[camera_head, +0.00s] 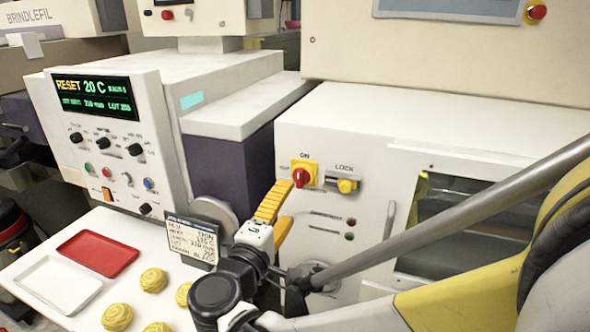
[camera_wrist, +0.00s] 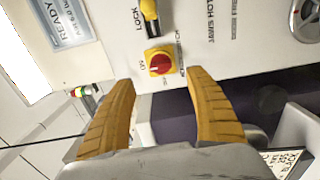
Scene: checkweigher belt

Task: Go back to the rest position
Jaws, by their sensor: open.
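My gripper (camera_head: 281,200) is in front of the white machine cabinet (camera_head: 385,135), its yellow fingers raised toward the machine. In the wrist view the two ribbed fingers of my gripper (camera_wrist: 160,80) stand wide apart with nothing between them. The red rotary switch (camera_head: 303,177) on its yellow plate is just beyond the fingertips in the head view. In the wrist view the red switch (camera_wrist: 160,63) shows past the gap between the fingers. I see no contact with it.
The yellow LOCK knob (camera_head: 347,186) is beside the switch. A written card (camera_head: 193,240) stands close left of my gripper. A red tray (camera_head: 98,254), a white tray (camera_head: 58,285) and several yellow pastries (camera_head: 153,280) lie on the white surface at lower left. The control panel (camera_head: 105,140) reads RESET.

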